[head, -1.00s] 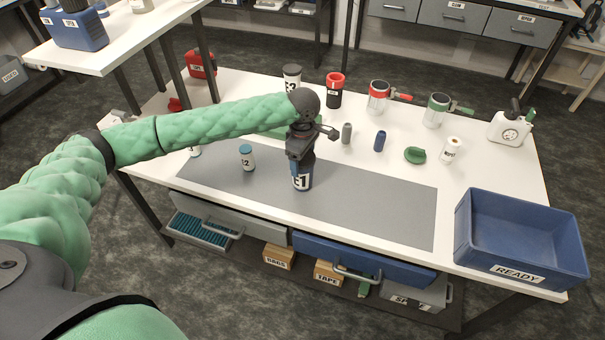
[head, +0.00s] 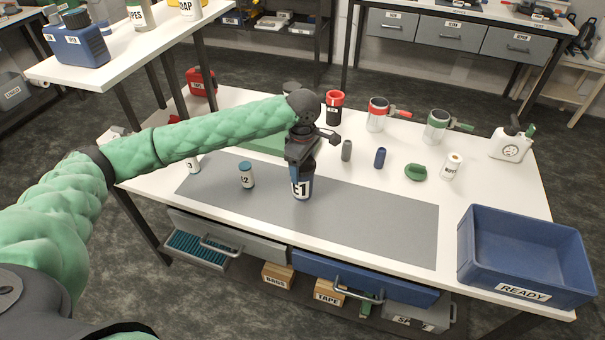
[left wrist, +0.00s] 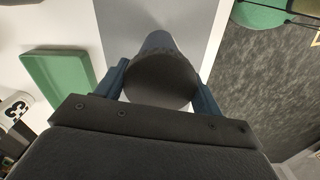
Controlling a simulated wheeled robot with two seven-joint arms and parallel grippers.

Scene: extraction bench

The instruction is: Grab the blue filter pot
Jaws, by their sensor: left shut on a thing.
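The blue filter pot (head: 302,189), a dark blue upright cylinder with a white E1 label, is over the grey mat (head: 372,222) on the white bench. My left gripper (head: 301,168) comes down from above and is shut on the pot's upper part. In the left wrist view the pot's dark round top (left wrist: 160,80) sits between the two blue fingers, one on each side. I cannot tell for sure whether its base is clear of the mat. My right gripper is not in view.
A small E2 jar (head: 246,177) stands left of the pot. Behind are a grey cylinder (head: 346,150), a blue cylinder (head: 380,158), a green lid (head: 415,172) and a red-topped pot (head: 334,108). A blue READY bin (head: 467,250) stands at right. The mat's right part is clear.

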